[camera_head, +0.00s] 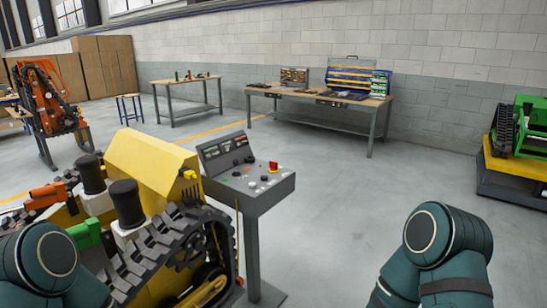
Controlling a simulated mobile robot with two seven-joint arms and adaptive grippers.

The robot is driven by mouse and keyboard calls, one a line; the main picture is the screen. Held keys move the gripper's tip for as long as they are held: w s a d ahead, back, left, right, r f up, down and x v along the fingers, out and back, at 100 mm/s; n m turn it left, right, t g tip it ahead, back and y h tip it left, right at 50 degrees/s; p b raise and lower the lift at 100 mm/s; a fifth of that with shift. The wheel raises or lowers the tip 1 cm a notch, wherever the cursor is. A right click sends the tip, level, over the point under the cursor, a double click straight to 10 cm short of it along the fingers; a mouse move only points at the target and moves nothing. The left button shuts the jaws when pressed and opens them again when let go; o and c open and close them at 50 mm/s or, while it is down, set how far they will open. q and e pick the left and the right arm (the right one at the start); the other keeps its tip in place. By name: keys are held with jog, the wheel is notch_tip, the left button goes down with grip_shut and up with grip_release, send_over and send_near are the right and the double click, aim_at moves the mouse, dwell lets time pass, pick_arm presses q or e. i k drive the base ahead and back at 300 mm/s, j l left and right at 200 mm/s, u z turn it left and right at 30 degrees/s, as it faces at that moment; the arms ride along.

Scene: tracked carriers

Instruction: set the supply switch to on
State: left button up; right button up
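A grey control console (251,186) stands on a post at the middle of the head view, just right of the yellow tracked carrier. Its sloped top carries a red knob or handle (273,167), a black knob (249,159) and several small buttons. Its raised back panel (226,147) has small dark displays. Which control is the supply switch, and its setting, are too small to tell. My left arm (45,258) shows at the bottom left and my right arm (440,240) at the bottom right. Neither gripper is in view.
The yellow tracked carrier (150,160) fills the lower left, close against the console. Workbenches (260,90) stand along the back wall. An orange machine (45,95) is at far left, a green tracked one (535,115) at far right. The floor (350,200) right of the console is clear.

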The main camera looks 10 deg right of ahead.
aim_at(272, 165)
jog(key=i+l+u, duration=0.3)
jog(key=i+l, duration=1.3)
jog(key=l, duration=0.15)
